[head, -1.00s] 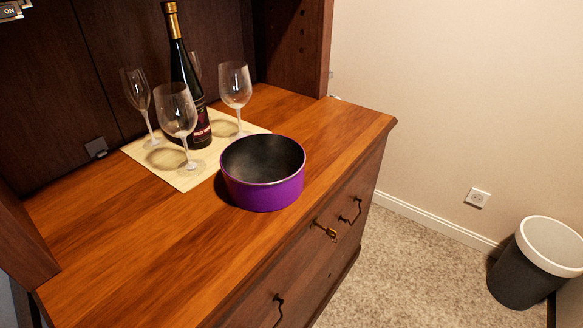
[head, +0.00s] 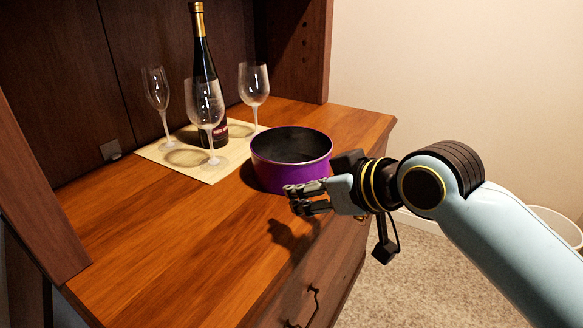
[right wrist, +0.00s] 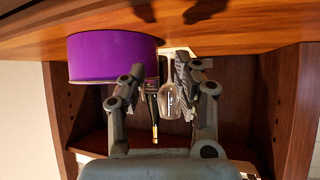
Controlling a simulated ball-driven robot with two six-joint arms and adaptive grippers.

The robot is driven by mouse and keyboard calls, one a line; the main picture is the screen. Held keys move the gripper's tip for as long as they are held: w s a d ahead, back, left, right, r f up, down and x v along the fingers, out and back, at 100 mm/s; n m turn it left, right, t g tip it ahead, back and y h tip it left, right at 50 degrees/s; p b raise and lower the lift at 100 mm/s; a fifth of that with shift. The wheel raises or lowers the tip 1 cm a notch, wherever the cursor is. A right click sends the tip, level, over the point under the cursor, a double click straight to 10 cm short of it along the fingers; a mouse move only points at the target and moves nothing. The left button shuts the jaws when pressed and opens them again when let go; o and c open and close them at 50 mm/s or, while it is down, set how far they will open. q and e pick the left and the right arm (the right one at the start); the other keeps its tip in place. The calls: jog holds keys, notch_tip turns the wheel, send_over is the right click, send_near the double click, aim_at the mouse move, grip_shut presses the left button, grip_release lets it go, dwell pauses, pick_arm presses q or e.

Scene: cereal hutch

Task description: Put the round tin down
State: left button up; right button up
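The round tin (head: 290,170) is purple outside and dark inside. It stands upright and open-topped on the wooden counter near its front edge. In the right wrist view, which looks upside down, the tin (right wrist: 112,57) is at the upper left. My right gripper (head: 306,197) is just in front of the tin, above the counter's front edge. Its two fingers (right wrist: 160,72) are spread with nothing between them, and the tin lies to one side of them. I cannot tell whether a finger touches the tin. My left gripper is not in view.
A dark bottle (head: 207,85) and several stemmed glasses (head: 254,84) stand on a pale mat (head: 210,171) behind the tin. The counter (head: 160,240) is bare at the left. A white-rimmed bin (head: 556,226) is on the floor, partly behind my right arm.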

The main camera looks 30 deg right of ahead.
jog(key=t, duration=0.2)
send_near(261, 159)
jog(key=shift+y, duration=0.3)
jog(key=x, duration=0.3)
jog(key=b+x, duration=0.1)
jog(key=x, duration=0.1)
jog(key=shift+d, duration=0.25)
jog(key=b+x, duration=0.1)
jog(key=x, duration=0.4)
jog(key=shift+w+f+b, duration=0.2)
jog(key=shift+w+b, duration=0.05)
jog(key=shift+b, duration=0.1)
grip_shut()
